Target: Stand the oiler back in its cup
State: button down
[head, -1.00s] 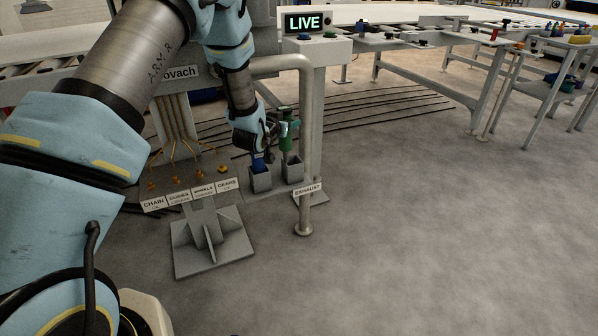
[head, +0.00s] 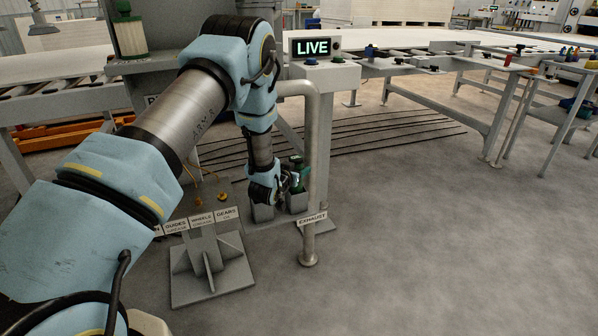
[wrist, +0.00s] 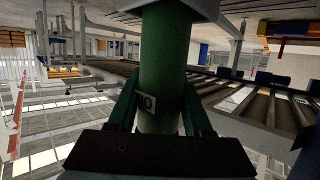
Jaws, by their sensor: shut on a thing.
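My gripper (head: 287,183) is shut on the green oiler (head: 297,163) at the right-hand grey cup (head: 297,204). The oiler looks upright, with its lower part at the cup's mouth; my gripper partly hides it, and I cannot tell how deep it sits. In the wrist view the oiler's green body (wrist: 165,55) stands between the two fingers, with a pale tag on it. A grey block (wrist: 185,8) crosses the oiler's end at the top. The left-hand cup (head: 263,213) stands beside the other; my gripper hides the space above it.
The exhaust pipe (head: 312,150) stands close on the right of the cups. A labelled stand (head: 212,270) is in front on the left. A post with the LIVE display (head: 314,47) rises behind. The floor (head: 440,230) to the right is clear.

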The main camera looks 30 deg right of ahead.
jog(key=shift+f, duration=0.2)
jog(key=shift+c, duration=1.6)
grip_release()
jog(key=shift+a+r, duration=0.15)
jog(key=shift+r, duration=0.05)
jog(key=v, duration=1.1)
jog(key=shift+s+a, duration=0.25)
jog(key=shift+s, duration=0.05)
jog(key=shift+r, duration=0.1)
